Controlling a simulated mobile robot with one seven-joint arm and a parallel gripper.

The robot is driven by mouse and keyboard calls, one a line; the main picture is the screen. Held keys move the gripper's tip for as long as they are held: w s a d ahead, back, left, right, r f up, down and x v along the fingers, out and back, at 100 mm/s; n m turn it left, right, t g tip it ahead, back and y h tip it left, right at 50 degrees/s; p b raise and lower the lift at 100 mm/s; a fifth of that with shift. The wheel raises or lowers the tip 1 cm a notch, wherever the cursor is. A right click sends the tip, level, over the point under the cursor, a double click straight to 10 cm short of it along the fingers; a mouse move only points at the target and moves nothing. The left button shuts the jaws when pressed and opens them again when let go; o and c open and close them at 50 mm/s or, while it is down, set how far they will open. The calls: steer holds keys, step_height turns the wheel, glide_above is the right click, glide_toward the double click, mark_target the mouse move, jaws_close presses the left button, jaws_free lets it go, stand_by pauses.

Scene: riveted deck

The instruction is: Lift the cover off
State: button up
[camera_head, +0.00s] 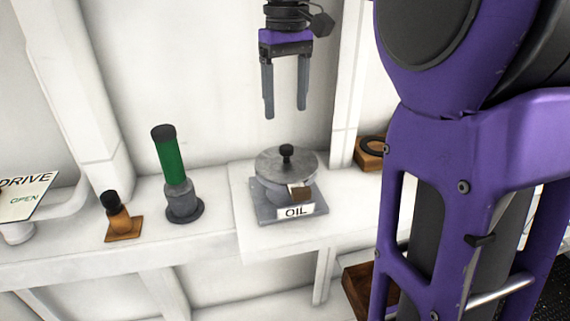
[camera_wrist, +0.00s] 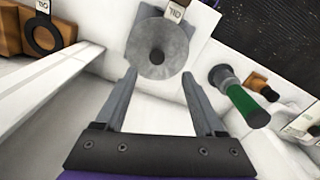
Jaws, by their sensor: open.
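The cover (camera_head: 286,166) is a round grey metal lid with a small black knob (camera_head: 286,151) on top. It sits on a grey pot on a square base with a white "OIL" label (camera_head: 296,211). In the wrist view the cover (camera_wrist: 158,40) lies beyond the fingertips, with its knob (camera_wrist: 156,56) between their lines. My gripper (camera_head: 286,113) is open and empty, with its fingers pointing down above the cover, apart from the knob. It also shows in the wrist view (camera_wrist: 159,77). The pot below the cover is mostly hidden in the wrist view.
A green-handled cylinder (camera_head: 174,165) stands left of the pot, with a small black-topped orange piece (camera_head: 119,215) farther left. A "DRIVE OPEN" sign (camera_head: 25,196) is at the far left. A wooden block with a black ring (camera_head: 371,151) stands to the right, near a white post.

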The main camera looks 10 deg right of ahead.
glide_above(287, 147)
steer(key=f, duration=0.5)
steer(key=shift+s+a+f+b, duration=0.1)
steer(key=shift+s+a+b, duration=0.1)
steer(key=shift+b, duration=0.2)
steer(key=shift+w+d+f+b, duration=0.15)
steer(key=shift+f+b, duration=0.1)
steer(key=shift+f, duration=1.1)
steer(key=shift+w+d+f+b, duration=0.1)
steer(key=shift+f+b, duration=0.15)
steer(key=shift+f, duration=1.05)
steer(key=shift+c, duration=0.3)
jaws_close()
